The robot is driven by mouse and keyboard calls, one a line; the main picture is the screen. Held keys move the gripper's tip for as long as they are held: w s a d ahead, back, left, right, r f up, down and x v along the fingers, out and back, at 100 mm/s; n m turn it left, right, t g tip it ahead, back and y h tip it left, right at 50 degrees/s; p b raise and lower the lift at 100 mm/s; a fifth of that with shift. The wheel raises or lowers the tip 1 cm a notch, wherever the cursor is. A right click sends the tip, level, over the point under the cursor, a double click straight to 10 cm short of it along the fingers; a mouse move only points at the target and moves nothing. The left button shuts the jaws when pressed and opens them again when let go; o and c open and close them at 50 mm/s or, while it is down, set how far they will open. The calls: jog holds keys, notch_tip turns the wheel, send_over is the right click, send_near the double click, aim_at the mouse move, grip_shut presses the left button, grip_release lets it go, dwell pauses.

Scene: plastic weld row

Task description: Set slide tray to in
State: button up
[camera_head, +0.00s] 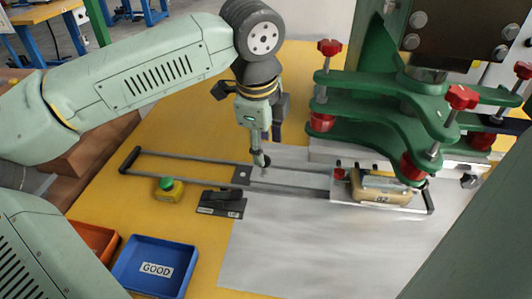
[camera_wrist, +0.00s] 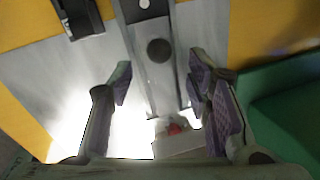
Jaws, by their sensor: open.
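The slide tray (camera_head: 333,196) sits at the right end of two metal rails (camera_head: 185,156), beside the green press. It carries a tan block marked 02 (camera_head: 377,193). A flat bar with a dark round knob (camera_head: 263,160) lies between the rails, left of the tray; the knob also shows in the wrist view (camera_wrist: 159,50). My gripper (camera_head: 258,145) points down over the knob. In the wrist view my gripper (camera_wrist: 161,72) has its fingers spread apart with nothing held, and the knob appears between and beyond the tips. Contact with the knob cannot be told.
The green press (camera_head: 375,92) with red knobs stands close on the right. A yellow box with a green button (camera_head: 169,188) and a black clamp-like device (camera_head: 221,202) lie in front of the rails. A blue GOOD bin (camera_head: 155,268) and an orange bin (camera_head: 92,238) stand front left.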

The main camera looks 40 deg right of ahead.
jog(key=v, duration=0.7)
jog(key=shift+r, duration=0.2)
jog(key=shift+s+f, duration=0.1)
